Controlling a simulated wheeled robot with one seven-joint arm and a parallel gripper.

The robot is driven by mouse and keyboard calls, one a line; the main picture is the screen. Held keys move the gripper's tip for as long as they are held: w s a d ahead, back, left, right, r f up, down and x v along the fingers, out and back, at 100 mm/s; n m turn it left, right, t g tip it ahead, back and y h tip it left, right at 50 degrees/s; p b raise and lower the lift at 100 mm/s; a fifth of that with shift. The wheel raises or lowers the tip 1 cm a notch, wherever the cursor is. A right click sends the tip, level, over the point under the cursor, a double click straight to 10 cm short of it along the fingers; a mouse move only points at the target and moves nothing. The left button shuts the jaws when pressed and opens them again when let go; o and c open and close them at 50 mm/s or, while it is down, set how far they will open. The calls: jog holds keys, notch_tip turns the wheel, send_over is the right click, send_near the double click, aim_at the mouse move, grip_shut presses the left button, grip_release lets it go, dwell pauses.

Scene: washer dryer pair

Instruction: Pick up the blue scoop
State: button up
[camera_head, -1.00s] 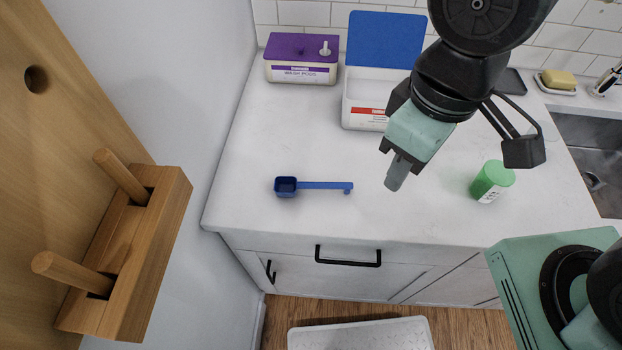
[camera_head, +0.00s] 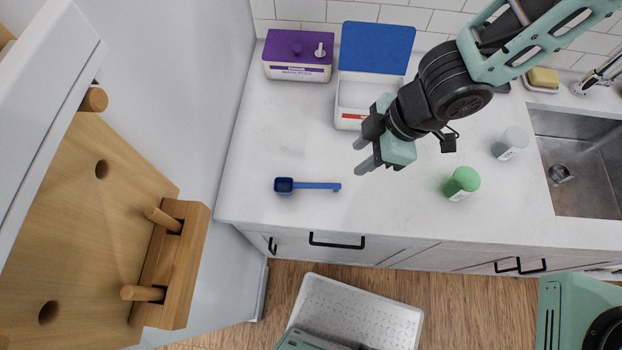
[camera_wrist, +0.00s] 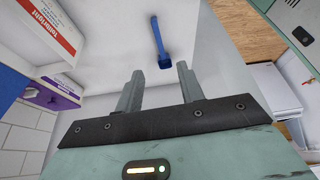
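The blue scoop (camera_head: 306,186) lies flat on the white countertop, its cup at the left and its handle pointing right. My gripper (camera_head: 357,160) is above the counter, to the upper right of the scoop's handle end, with its two fingers apart and nothing between them. In the wrist view the scoop (camera_wrist: 161,42) lies ahead of the fingertips, and the open gripper (camera_wrist: 160,72) is clear of it.
A purple-lidded tub (camera_head: 297,56) and an open white box (camera_head: 350,104) with a blue lid stand at the back. A green-capped bottle (camera_head: 461,183) and a pale-capped bottle (camera_head: 510,143) stand to the right, before the sink (camera_head: 575,170). A wooden peg board (camera_head: 100,200) is at the left.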

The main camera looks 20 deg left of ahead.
jog(key=b, duration=0.7)
send_near(322, 185)
jog(key=x, duration=0.2)
jog(key=shift+s+f, duration=0.2)
jog(key=shift+f, duration=0.25)
jog(key=shift+x, duration=2.85)
jog(key=shift+w+a, duration=0.15)
jog(key=shift+a, duration=0.05)
grip_shut()
